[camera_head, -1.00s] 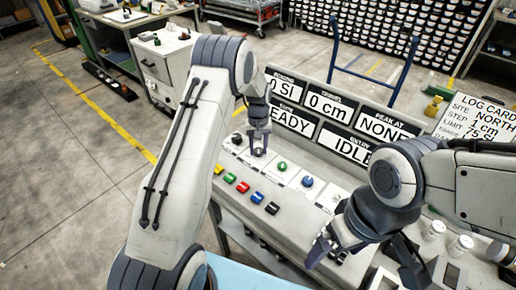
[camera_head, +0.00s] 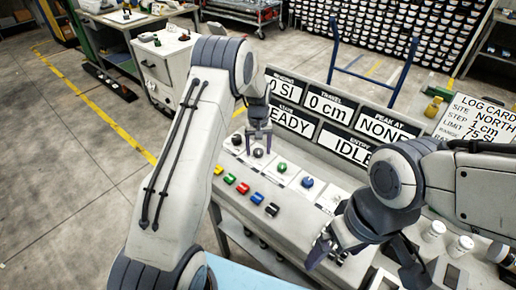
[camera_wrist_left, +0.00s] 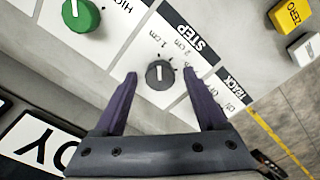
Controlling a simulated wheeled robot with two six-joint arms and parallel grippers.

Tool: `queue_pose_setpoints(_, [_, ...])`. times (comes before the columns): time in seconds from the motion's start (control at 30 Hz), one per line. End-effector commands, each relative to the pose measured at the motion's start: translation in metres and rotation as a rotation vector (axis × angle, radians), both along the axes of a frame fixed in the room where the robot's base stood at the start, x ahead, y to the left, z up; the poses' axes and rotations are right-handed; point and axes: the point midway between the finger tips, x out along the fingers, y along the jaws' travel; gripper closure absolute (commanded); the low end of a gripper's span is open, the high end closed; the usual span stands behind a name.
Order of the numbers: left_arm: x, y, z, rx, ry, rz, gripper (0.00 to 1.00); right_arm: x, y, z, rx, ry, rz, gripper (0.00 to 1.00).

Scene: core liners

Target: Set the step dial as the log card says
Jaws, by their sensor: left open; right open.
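The step dial (camera_wrist_left: 159,73) is a small dark grey round knob with a white pointer line, next to the STEP label on the console. In the left wrist view, the 1 cm and 2 cm marks lie beside it; which mark the pointer is set to is hard to tell. In the head view, the dial (camera_head: 258,153) sits below my left gripper (camera_head: 258,150). My left gripper is open, its fingertips on either side of the dial without visible contact. The log card (camera_head: 478,124) reads site NORTH, step 1 cm. My right gripper (camera_head: 355,259) is open at the console's right part.
A green knob (camera_head: 282,168) and a blue knob (camera_head: 307,183) stand right of the step dial, a dark knob (camera_head: 236,139) left of it. Several coloured buttons (camera_head: 243,188) line the front. A display panel (camera_head: 326,108) rises behind. White-lidded jars (camera_head: 460,246) stand at right.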

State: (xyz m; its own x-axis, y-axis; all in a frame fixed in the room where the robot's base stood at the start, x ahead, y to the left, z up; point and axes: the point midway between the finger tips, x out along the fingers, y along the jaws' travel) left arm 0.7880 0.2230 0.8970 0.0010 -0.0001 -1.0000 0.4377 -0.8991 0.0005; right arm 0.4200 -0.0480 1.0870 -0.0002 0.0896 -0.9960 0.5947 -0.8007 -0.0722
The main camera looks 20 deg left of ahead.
Motion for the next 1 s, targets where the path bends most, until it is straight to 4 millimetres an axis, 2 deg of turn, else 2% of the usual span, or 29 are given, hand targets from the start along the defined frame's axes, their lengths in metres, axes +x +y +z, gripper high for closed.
queue_pose_setpoints(0.17, [0.001,0.000,0.016,0.001,-0.004,-0.001,0.27,0.000,0.000,-0.005,0.000,0.000,0.000,0.00])
queue_pose_setpoints(0.4, [0.002,0.000,0.064,0.000,-0.005,0.000,0.27,0.000,0.000,-0.014,0.000,0.000,0.000,0.00])
queue_pose_setpoints(0.6, [0.001,0.000,0.094,0.000,-0.004,0.000,0.27,0.000,0.000,-0.017,0.000,0.000,0.000,0.00])
queue_pose_setpoints(0.8, [0.000,0.000,0.105,0.000,-0.001,0.001,0.27,0.000,0.000,-0.018,0.000,0.000,0.000,0.00])
queue_pose_setpoints(1.0, [0.000,0.000,0.105,0.000,0.000,0.001,0.27,0.000,0.000,-0.018,0.000,0.000,0.000,0.00])
